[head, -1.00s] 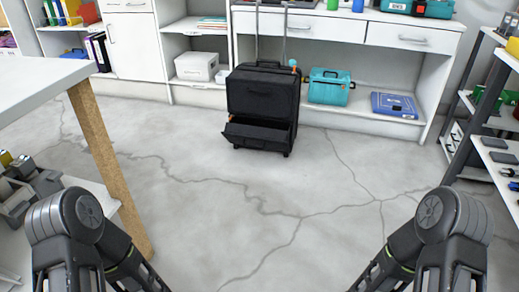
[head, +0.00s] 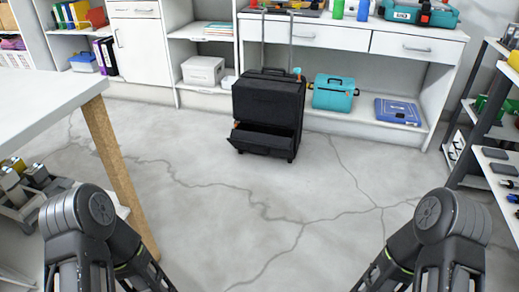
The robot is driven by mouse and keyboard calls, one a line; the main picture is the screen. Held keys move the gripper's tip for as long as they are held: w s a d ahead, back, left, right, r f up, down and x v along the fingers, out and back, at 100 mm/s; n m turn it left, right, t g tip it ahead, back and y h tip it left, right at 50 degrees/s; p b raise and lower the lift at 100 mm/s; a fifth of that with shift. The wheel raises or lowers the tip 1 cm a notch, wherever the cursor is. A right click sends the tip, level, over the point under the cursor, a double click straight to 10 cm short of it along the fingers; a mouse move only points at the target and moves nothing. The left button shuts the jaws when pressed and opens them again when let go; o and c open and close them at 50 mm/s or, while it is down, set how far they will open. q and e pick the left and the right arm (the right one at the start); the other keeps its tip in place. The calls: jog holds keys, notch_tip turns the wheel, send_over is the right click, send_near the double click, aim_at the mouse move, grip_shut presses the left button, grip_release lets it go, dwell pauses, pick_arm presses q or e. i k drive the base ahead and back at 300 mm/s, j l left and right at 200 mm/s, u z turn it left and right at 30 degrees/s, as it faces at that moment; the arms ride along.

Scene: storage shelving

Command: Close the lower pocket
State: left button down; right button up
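A black wheeled tool case (head: 268,101) stands upright on the floor in the head view, in front of the white shelving, with its pull handle raised. Its lower pocket (head: 262,138) is tipped open towards me, with a dark gap showing above its flap. The upper part of the case looks shut. My two arms come in at the bottom left and bottom right, far short of the case. Neither gripper shows; both are below the picture's edge.
A white table (head: 50,92) with a wooden leg stands at the left. A metal rack (head: 490,120) stands at the right. A teal box (head: 333,94) and a blue case (head: 397,111) lie on the low shelf behind. The floor between is clear.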

aim_at(264, 144)
jog(key=i+l+z, duration=0.25)
jog(key=i, duration=0.95)
jog(key=i+j+z, duration=0.15)
jog(key=i+z, duration=0.15)
jog(key=i, duration=0.95)
